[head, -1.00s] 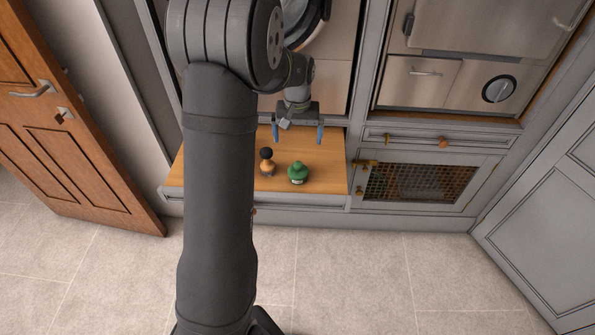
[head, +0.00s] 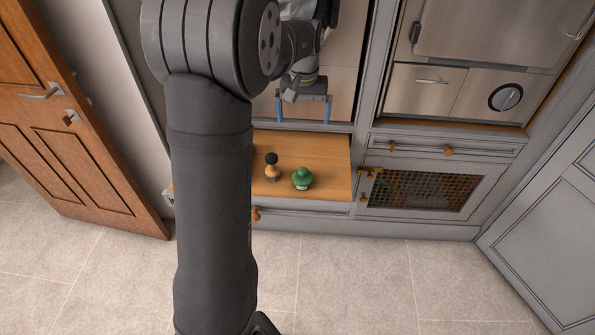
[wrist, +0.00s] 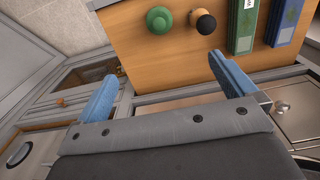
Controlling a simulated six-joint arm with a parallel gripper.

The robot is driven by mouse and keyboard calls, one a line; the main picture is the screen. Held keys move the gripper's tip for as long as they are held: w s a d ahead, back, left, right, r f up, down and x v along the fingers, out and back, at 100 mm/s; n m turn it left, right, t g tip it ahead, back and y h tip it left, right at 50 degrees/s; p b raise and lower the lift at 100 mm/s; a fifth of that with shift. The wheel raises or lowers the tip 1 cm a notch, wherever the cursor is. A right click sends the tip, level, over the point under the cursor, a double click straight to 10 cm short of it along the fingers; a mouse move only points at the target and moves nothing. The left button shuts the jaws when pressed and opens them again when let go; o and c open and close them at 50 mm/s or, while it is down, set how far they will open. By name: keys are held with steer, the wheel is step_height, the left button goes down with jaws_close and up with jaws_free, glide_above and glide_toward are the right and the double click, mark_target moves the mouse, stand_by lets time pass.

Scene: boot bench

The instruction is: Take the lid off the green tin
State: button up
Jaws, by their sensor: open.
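The green tin (head: 302,181) stands upright on the wooden bench top, with its knobbed green lid (head: 303,173) on it. In the wrist view the green lid (wrist: 159,19) shows from above, near the top edge. My gripper (head: 304,118) is open and empty, above and behind the tin near the back of the bench. Its two blue fingers point down in the head view. In the wrist view my gripper (wrist: 163,83) has its fingers spread wide, apart from the tin. The tin's body is mostly hidden under the lid in the wrist view.
A wooden item with a dark round top (head: 271,166) stands just left of the tin; it also shows in the wrist view (wrist: 203,22). Green (wrist: 242,27) and blue (wrist: 284,22) boxes lie beyond it. Grey cabinets with a mesh door (head: 415,190) stand to the right.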

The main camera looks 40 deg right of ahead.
steer(key=shift+r, duration=0.25)
steer(key=shift+c, duration=0.4)
steer(key=shift+c, duration=1.1)
steer(key=m+t+h, duration=0.2)
steer(key=m+h, duration=0.2)
glide_toward(302, 170)
steer(key=x, duration=1.1)
steer(key=shift+s+f, duration=0.1)
steer(key=shift+f, duration=0.05)
